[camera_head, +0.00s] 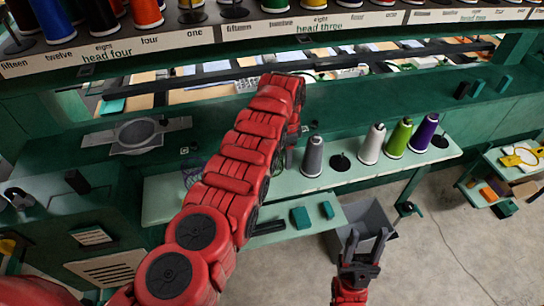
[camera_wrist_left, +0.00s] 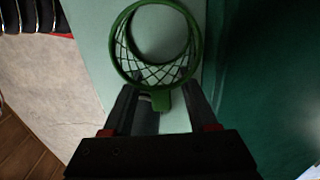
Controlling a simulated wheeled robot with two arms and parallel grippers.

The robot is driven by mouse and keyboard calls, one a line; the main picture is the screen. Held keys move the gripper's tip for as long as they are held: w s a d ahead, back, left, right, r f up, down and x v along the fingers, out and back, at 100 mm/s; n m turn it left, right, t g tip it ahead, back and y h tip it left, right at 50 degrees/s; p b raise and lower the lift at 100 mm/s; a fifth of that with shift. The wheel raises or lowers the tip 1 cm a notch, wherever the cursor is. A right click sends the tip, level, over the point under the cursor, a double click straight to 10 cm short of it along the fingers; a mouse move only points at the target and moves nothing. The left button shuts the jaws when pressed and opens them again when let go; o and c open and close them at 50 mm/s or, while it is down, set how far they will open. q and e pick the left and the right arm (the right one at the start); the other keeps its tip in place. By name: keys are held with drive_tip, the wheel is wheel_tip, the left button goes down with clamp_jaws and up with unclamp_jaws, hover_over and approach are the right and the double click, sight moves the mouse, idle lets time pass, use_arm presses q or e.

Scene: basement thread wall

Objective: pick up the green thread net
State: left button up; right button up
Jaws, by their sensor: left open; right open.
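In the head view my red left arm covers the net and most of the left gripper.
Grey, white, green and purple thread cones (camera_head: 398,138) stand on the pale shelf (camera_head: 345,178) right of my left arm. Small teal blocks (camera_head: 300,217) lie on a lower shelf. The grey bin (camera_head: 372,218) stands below. Floor at the right is mostly clear.

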use_arm(q)
drive_tip(key=shift+w+f, duration=0.1)
drive_tip(key=shift+f, duration=0.15)
clamp_jaws()
drive_tip(key=shift+r, duration=0.15)
